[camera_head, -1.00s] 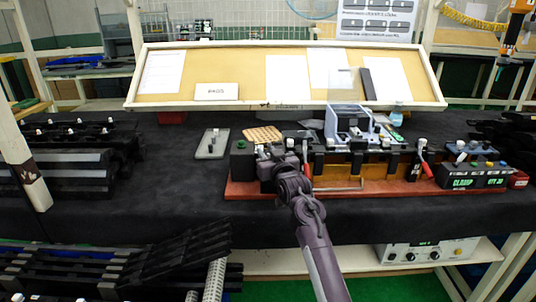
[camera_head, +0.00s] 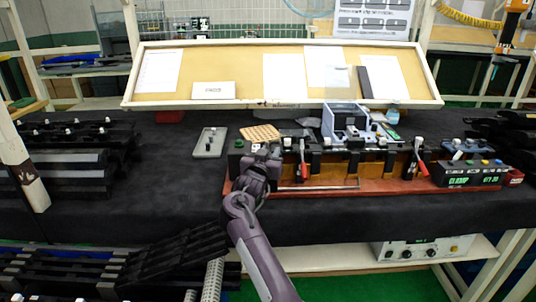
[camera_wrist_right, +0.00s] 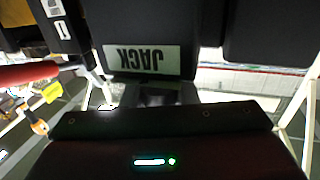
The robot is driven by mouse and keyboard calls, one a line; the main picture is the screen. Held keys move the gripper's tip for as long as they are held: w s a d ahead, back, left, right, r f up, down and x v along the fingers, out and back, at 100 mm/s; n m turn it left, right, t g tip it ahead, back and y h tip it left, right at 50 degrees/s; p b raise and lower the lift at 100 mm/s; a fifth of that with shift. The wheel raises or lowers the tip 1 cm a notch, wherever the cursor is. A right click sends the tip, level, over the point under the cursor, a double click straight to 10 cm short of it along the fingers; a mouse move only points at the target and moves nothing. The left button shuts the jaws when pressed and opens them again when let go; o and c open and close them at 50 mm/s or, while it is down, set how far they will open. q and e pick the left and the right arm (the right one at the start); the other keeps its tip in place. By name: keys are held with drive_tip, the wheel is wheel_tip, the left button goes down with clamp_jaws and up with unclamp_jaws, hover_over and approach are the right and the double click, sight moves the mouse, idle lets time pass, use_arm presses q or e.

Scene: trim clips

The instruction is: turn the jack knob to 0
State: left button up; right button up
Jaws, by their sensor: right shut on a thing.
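The black jack box (camera_head: 235,162) stands at the left end of the red-brown fixture base, with a green button on top. In the right wrist view its JACK label (camera_wrist_right: 142,59) shows upside down, close in front of my gripper. My right gripper (camera_head: 264,157) is at the front of this box, and its dark body fills the bottom of the wrist view. It is shut on the jack knob, which is mostly hidden by the gripper and wrist. The knob's pointer and number marks cannot be read. My left gripper is not in view.
Red-handled clamps (camera_head: 303,163) stand along the fixture to the right of my gripper. A black box with green CLAMP lettering (camera_head: 459,181) is at the right end. A grey switch plate (camera_head: 210,143) lies to the left. The dark table front is clear.

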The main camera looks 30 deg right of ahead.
drive_tip(key=shift+s+m+g+h+b, duration=0.1)
drive_tip(key=shift+m+g+h+b, duration=0.45)
drive_tip(key=shift+m+g+h, duration=0.45)
drive_tip(key=shift+d, duration=0.1)
drive_tip(key=o, duration=1)
